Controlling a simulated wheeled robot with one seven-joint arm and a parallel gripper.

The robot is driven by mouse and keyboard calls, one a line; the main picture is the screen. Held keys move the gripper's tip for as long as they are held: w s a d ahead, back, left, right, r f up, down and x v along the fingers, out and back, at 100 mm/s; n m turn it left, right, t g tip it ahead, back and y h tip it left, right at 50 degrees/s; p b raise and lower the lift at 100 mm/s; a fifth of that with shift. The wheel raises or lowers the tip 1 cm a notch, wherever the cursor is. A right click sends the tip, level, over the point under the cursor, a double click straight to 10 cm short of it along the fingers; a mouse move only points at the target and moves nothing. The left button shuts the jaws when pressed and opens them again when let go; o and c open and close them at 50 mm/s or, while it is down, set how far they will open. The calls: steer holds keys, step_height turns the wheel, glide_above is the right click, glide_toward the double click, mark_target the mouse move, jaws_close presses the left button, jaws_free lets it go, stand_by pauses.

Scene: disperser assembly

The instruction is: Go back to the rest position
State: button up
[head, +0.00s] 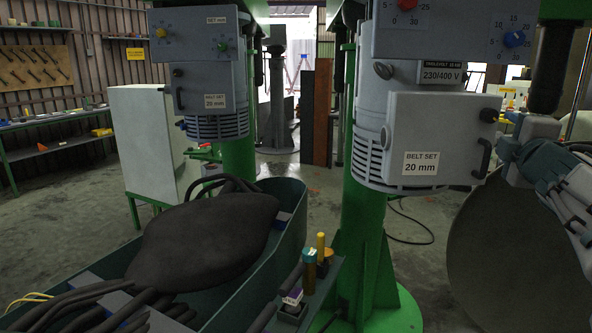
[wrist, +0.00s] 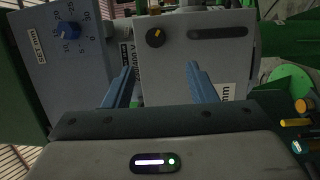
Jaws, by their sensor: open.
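My gripper (wrist: 162,88) is open in the wrist view, its two blue fingers apart with nothing visible held between them. Beyond the fingers is the grey housing of a disperser (wrist: 190,60), with a dark knob with a yellow mark (wrist: 155,38) and a dark slot. A panel with a blue knob (wrist: 67,30) is at the left of that view. In the head view my arm reaches in at the right edge, beside the right disperser (head: 436,130); the fingertips are hard to make out there. I cannot tell whether they touch the housing.
Another disperser (head: 210,90) stands at the left on a green column. A dark green tub (head: 275,235) holds a large dark bundle and black hoses. Small coloured items (head: 310,270) stand at its right. A workbench (head: 60,145) is far left. Open floor lies between the columns.

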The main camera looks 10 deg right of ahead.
steer(key=s+a+f+m+g+y+p, duration=0.25)
steer(key=a+f+m+g, duration=0.7)
steer(key=a+f, duration=0.75)
steer(key=s+a+f+m+g+y+p, duration=0.1)
steer(key=s+a+f+m+g+y, duration=0.3)
steer(key=s+a+f, duration=0.8)
steer(key=shift+s+a+f+g+p, duration=0.35)
steer(key=shift+s+f+g, duration=0.25)
steer(key=shift+s, duration=0.45)
steer(key=shift+r, duration=0.1)
